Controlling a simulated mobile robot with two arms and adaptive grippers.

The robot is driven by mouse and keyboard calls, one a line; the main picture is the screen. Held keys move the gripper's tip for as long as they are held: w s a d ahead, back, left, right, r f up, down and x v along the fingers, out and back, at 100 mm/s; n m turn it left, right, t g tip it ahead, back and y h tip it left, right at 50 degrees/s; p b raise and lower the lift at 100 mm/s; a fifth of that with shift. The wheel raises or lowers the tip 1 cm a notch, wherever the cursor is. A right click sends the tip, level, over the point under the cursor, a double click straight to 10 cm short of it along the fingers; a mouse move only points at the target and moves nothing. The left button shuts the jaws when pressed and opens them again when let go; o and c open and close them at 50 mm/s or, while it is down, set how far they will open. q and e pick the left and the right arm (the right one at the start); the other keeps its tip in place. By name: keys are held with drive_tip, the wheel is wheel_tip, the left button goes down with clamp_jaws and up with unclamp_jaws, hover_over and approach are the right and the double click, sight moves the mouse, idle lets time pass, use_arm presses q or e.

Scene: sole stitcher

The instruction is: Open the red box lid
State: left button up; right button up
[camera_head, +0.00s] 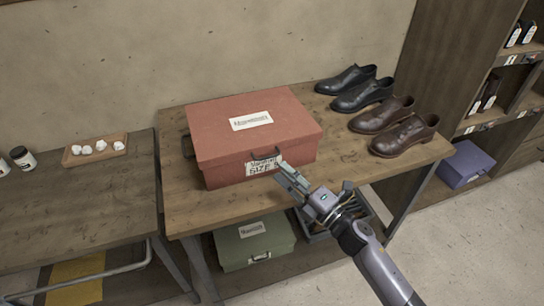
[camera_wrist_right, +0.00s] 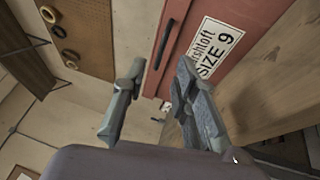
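The red box (camera_head: 225,176) stands on the wooden table with its lid (camera_head: 218,122) closed. A white label is on the lid's top. The front has a dark handle and a "SIZE 9" label (camera_head: 265,165), partly hidden by my right gripper. My right gripper (camera_head: 284,172) is in front of the box's front right part, with open, empty fingers. In the right wrist view, the red box front (camera_wrist_right: 245,25) with its dark handle (camera_wrist_right: 165,42) lies beyond the fingertips (camera_wrist_right: 161,65). I cannot tell whether they touch it. My left gripper is not in view.
Black shoes (camera_head: 360,88) and brown shoes (camera_head: 395,125) stand right of the box. A green box (camera_head: 240,254) is on the shelf below. A tray of white pieces (camera_head: 95,150) sits on the left table. A purple box (camera_head: 466,163) is in the right shelving.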

drive_tip(key=x, duration=0.5)
drive_tip(key=shift+w+a, duration=0.25)
drive_tip(key=shift+c, duration=0.3)
clamp_jaws()
idle(0.4)
